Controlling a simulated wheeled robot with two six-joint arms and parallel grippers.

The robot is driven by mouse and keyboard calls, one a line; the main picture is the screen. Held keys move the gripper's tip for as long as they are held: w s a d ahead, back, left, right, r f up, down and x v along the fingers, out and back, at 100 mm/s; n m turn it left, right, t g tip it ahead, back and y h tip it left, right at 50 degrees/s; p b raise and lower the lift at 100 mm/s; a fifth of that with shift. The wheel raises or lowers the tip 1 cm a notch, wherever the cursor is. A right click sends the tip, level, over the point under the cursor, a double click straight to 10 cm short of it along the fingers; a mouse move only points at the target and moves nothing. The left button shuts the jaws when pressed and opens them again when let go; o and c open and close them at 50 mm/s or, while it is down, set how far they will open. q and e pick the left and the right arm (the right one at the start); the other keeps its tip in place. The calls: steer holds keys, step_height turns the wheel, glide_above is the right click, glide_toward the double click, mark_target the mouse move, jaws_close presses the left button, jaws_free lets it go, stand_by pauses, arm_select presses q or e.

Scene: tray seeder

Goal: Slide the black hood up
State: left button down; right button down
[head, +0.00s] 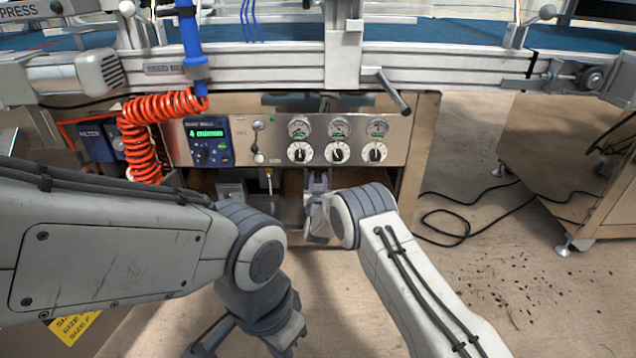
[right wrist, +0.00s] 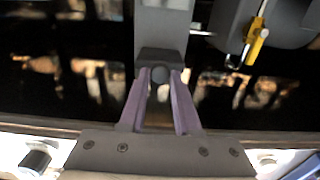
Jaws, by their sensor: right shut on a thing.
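My right gripper (head: 318,178) is below the control panel in the head view, partly hidden by its own wrist. In the right wrist view its two fingers (right wrist: 160,80) are shut on a small round dark knob (right wrist: 160,75) at the lower end of a grey upright bar (right wrist: 163,25). A wide, glossy black surface (right wrist: 75,75) with blurred reflections lies behind; it may be the black hood, but I cannot tell how the knob joins it. My left gripper (head: 245,342) hangs low, its fingers apart and empty, tips near the picture's bottom edge.
The steel control panel (head: 280,152) with gauges and dials is just above my right gripper. A coiled red hose (head: 140,140) hangs at left. A yellow-tipped part (right wrist: 257,42) is right of the knob. A black cable (head: 450,215) lies on the floor.

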steer(key=shift+r, duration=0.95)
arm_select(q)
steer(key=shift+r, duration=0.65)
arm_select(e)
steer(key=shift+a, duration=0.1)
steer(key=c, duration=0.6)
jaws_free()
steer(key=shift+r, duration=0.1)
steer(key=shift+c, duration=0.2)
